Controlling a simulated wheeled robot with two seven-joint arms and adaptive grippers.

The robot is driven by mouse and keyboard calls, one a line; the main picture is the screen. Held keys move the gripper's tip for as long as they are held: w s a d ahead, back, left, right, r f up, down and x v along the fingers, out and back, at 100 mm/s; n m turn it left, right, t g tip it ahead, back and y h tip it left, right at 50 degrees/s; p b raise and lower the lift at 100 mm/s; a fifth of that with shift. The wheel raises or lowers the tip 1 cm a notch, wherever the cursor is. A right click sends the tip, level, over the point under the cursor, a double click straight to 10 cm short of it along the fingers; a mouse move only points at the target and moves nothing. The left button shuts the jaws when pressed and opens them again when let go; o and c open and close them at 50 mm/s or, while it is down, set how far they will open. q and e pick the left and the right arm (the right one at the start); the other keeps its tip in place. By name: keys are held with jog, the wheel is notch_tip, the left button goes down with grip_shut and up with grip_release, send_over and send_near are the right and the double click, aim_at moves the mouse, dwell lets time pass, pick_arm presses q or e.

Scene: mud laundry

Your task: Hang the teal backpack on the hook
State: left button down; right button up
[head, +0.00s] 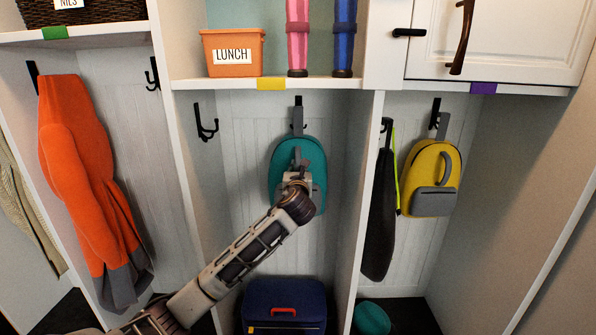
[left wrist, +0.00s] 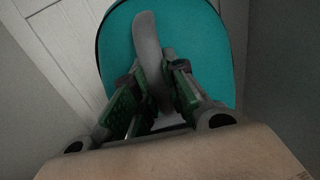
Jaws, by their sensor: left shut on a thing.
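The teal backpack (head: 284,165) is upright against the back wall of the middle cubby. Its grey top loop (head: 298,121) reaches up to the black hook (head: 298,101) on that wall. I cannot tell whether the loop is over the hook or only in front of it. My left gripper (head: 297,178) is in front of the backpack and hides its middle. In the left wrist view my left gripper (left wrist: 155,70) is shut on a grey strap (left wrist: 146,35) on the front of the teal backpack (left wrist: 205,45). My right gripper is not in view.
Another black hook (head: 206,128) is on the cubby's left wall. A shelf with an orange lunch bin (head: 232,53) is above. A navy case (head: 284,303) stands below. The right cubby holds a yellow backpack (head: 420,160); an orange coat (head: 80,160) hangs at left.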

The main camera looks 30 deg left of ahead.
pick_arm(q)
jog(key=shift+f, duration=0.45)
dwell(1.0)
jog(key=c, duration=1.4)
grip_release()
jog(key=shift+s, duration=0.1)
jog(key=shift+o, duration=0.2)
jog(key=shift+f, duration=0.15)
jog(key=v, duration=1.3)
jog(key=shift+f, duration=0.45)
jog(key=shift+d+f, duration=0.1)
jog(key=shift+d, duration=0.05)
dwell(0.5)
